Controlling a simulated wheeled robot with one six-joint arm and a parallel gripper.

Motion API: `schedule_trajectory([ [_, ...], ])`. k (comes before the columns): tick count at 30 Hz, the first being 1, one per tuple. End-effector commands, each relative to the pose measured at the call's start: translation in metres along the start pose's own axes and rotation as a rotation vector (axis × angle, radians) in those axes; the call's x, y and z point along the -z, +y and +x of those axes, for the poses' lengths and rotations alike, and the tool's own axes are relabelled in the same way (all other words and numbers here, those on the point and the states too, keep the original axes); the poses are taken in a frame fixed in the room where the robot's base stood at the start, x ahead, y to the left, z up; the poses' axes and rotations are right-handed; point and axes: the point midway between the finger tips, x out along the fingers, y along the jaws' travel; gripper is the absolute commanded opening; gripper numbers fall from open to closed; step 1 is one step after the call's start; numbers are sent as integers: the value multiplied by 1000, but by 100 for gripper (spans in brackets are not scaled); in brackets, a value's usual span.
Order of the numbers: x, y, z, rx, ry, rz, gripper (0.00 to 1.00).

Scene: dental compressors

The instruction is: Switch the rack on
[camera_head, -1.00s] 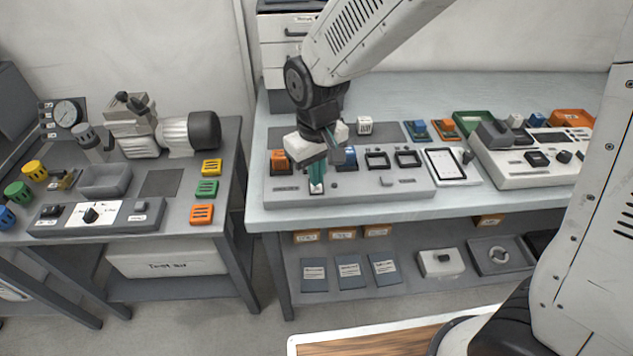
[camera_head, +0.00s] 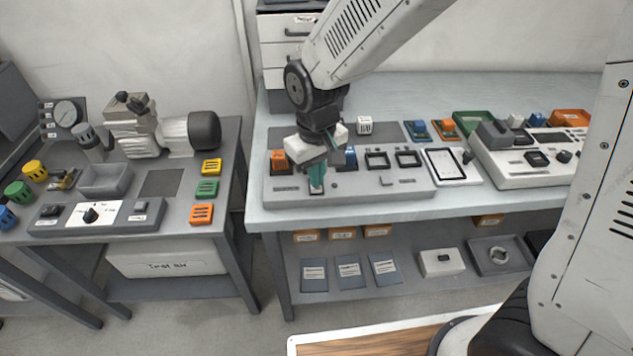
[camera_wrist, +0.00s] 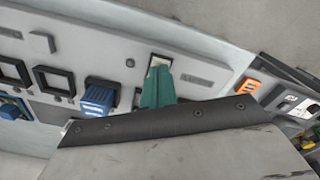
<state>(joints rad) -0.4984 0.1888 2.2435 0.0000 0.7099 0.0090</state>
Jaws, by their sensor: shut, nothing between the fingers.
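The rack (camera_head: 400,189) is a long light-grey panel on the right bench, with an orange module (camera_head: 281,157), a blue module (camera_head: 349,158) and two empty black-framed slots. A small white switch (camera_head: 316,190) sits near its front left edge; it also shows in the wrist view (camera_wrist: 159,62). My gripper (camera_head: 317,180) points down over it, with teal fingers closed together and empty. In the wrist view the fingertips (camera_wrist: 158,77) are right at the switch and cover part of it. I cannot tell whether they touch it or which way it is set.
A tablet (camera_head: 446,167) and a larger white device (camera_head: 520,165) stand right of the rack. The left bench holds a motor unit (camera_head: 175,133), a selector panel (camera_head: 105,213) and coloured blocks, across a gap. The blue module (camera_wrist: 98,97) is close beside my fingers.

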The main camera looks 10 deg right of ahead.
Motion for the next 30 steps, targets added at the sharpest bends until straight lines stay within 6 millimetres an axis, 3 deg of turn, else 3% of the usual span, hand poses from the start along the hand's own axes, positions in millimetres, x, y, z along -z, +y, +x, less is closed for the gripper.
schedule_trajectory([
  [30,0,0,10,0,1,0,0],
])
